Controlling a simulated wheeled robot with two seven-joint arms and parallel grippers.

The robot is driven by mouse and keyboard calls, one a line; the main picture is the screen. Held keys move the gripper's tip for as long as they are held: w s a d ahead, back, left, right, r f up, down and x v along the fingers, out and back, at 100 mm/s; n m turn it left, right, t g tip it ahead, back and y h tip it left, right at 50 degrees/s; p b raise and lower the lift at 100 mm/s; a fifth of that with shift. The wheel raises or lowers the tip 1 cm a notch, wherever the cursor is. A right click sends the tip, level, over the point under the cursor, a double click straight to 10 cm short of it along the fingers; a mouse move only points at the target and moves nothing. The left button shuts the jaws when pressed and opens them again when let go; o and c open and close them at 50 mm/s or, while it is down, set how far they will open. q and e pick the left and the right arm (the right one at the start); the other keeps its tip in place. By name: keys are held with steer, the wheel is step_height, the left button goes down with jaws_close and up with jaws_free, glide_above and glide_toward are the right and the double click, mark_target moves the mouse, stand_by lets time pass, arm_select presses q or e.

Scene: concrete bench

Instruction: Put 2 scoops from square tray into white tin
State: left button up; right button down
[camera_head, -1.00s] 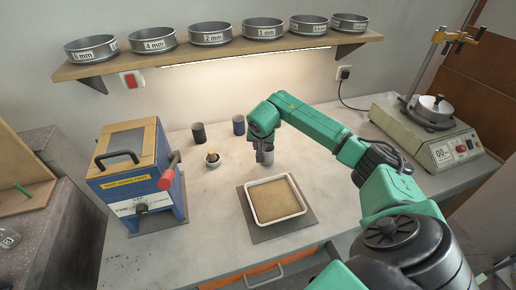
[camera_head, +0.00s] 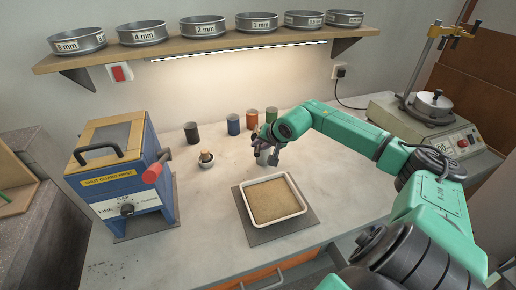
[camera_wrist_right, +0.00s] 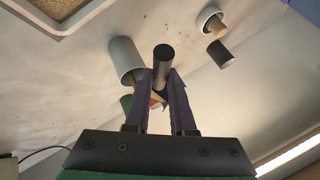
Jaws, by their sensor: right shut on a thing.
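My right gripper (camera_head: 262,142) is shut on the dark round handle of a scoop, above the bench behind the square tray. In the right wrist view the handle (camera_wrist_right: 163,58) stands between the fingertips; the scoop's bowl cannot be made out. The pale tin, which I take as the white tin (camera_head: 263,158), stands just below the gripper in the head view and beside the handle in the wrist view (camera_wrist_right: 124,58). The square tray (camera_head: 303,209) holds tan sand and lies on a dark mat; its corner shows in the wrist view (camera_wrist_right: 62,32). My left gripper is out of view.
Dark (camera_head: 191,133), blue (camera_head: 233,124), red (camera_head: 252,120) and green (camera_head: 271,116) tins stand at the back. A small cup (camera_head: 207,161) with a brown-handled item is left. A blue splitter-like machine (camera_head: 135,195) stands left, a scale (camera_head: 425,125) right. A sieve shelf (camera_head: 220,46) hangs above.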

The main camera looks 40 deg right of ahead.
steer(key=shift+f+b, duration=0.3)
steer(key=shift+b, duration=0.45)
steer(key=shift+r+t+y+p, duration=0.2)
steer(key=shift+t+y+p, duration=0.1)
steer(key=shift+p, duration=0.1)
steer(key=t+p, duration=0.1)
steer(key=p, duration=0.2)
steer(key=shift+s+f+m+y, duration=0.15)
steer(key=shift+m+y, duration=0.25)
steer(key=m+t+y+b, duration=0.1)
steer(key=t+b, duration=0.1)
steer(key=b, duration=0.5)
steer(key=s+d+f+m+t+y+b, duration=0.1)
steer(key=t+b, duration=0.2)
steer(key=b, duration=0.4)
steer(key=f+m+t+y+b, duration=0.1)
steer(key=t+b, duration=0.1)
steer(key=b, duration=0.6)
steer(key=shift+s+d+f, duration=0.25)
stand_by(0.6)
